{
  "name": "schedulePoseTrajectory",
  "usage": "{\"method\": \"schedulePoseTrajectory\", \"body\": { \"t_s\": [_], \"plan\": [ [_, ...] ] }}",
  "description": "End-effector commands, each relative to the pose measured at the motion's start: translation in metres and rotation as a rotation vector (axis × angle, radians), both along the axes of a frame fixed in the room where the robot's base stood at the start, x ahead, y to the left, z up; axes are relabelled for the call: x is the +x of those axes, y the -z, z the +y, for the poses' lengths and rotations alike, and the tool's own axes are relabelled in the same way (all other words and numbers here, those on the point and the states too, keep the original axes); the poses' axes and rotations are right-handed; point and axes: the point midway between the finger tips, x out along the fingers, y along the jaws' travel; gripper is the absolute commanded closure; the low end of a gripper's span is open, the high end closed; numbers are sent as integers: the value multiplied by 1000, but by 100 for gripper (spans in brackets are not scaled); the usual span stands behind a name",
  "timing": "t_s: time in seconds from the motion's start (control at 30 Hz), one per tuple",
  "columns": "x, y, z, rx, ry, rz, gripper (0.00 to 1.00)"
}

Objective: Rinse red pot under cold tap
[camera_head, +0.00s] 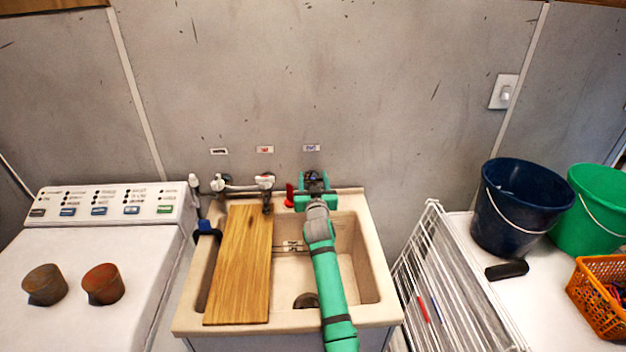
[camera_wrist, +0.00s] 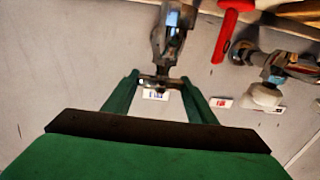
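The red pot (camera_head: 103,283), rusty red with a dark side, stands on the white washing machine at the left, far from my gripper. My gripper (camera_head: 314,185) is at the back rim of the sink, at the tap below the blue-marked label (camera_head: 311,148). In the wrist view my gripper's two green fingers (camera_wrist: 160,80) are apart, on either side of the metal tap (camera_wrist: 170,35). Whether they touch it is unclear. A red handle (camera_head: 290,194) is just left of my gripper. The sink (camera_head: 350,250) is beige; no running water shows.
A brown pot (camera_head: 45,285) stands beside the red one. A wooden board (camera_head: 240,265) covers the sink's left part. A white rack (camera_head: 440,275) stands right of the sink. A blue bucket (camera_head: 520,208), green bucket (camera_head: 597,210) and orange basket (camera_head: 600,298) are farther right.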

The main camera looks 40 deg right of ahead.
Motion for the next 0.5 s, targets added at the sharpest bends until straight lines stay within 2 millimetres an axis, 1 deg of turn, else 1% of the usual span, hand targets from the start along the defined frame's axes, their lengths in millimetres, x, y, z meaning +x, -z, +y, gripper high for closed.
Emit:
{"method": "schedulePoseTrajectory", "body": {
  "t_s": [0.23,0.5],
  "plan": [
    [0,-1,-1,0,-20,0,71],
    [1,-3,-1,-3,-104,-3,71]
  ]
}}
